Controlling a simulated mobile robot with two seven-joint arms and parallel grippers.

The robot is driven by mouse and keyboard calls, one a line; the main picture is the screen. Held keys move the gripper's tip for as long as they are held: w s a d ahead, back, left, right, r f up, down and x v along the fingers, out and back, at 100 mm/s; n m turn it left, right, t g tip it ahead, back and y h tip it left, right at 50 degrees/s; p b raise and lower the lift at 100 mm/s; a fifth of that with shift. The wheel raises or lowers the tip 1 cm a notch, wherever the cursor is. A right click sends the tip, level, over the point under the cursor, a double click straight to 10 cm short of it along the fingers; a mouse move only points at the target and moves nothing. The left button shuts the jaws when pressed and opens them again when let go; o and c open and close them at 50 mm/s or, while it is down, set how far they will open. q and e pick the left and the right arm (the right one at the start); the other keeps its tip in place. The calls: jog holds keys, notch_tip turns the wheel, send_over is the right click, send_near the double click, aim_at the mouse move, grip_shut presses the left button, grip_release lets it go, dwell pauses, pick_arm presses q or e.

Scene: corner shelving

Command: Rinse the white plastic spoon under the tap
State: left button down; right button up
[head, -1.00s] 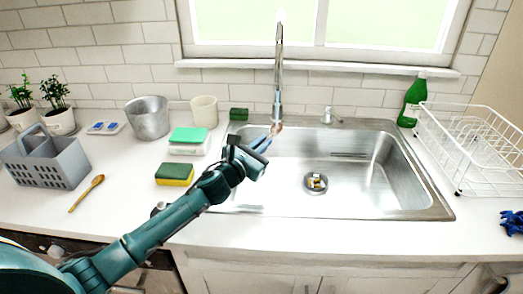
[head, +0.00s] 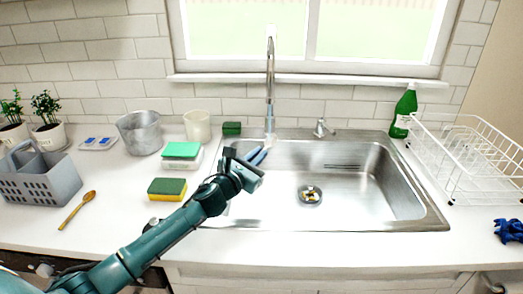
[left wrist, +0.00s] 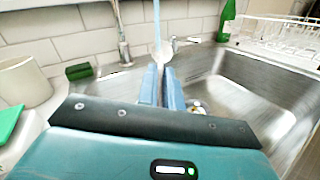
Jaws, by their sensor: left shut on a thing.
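My left gripper (head: 257,157) is at the back left of the sink (head: 345,210), its blue fingers shut on the white spoon. In the left wrist view the fingers (left wrist: 163,88) point away toward the tap. A pale end of the white spoon (left wrist: 162,52) shows just beyond the fingertips; the rest is hidden between them. The tall metal tap (head: 270,60) stands behind the sink. A bluish stream of water (left wrist: 157,18) comes down onto the pale end of the spoon in the left wrist view. My right gripper is not in view.
A yellow-green sponge (head: 167,189), a green-topped box (head: 181,152), a wooden spoon (head: 76,212) and a grey caddy (head: 42,182) are left of the sink. A green bottle (head: 404,112) and a white dish rack (head: 468,165) stand right. The sink basin is mostly clear.

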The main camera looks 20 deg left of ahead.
pick_arm(q)
jog(key=shift+w+d, duration=0.1)
jog(key=shift+d, duration=0.2)
jog(key=s+d+p, duration=0.2)
jog(key=s, duration=0.5)
jog(key=shift+s+d, duration=0.2)
jog(key=shift+s, duration=0.15)
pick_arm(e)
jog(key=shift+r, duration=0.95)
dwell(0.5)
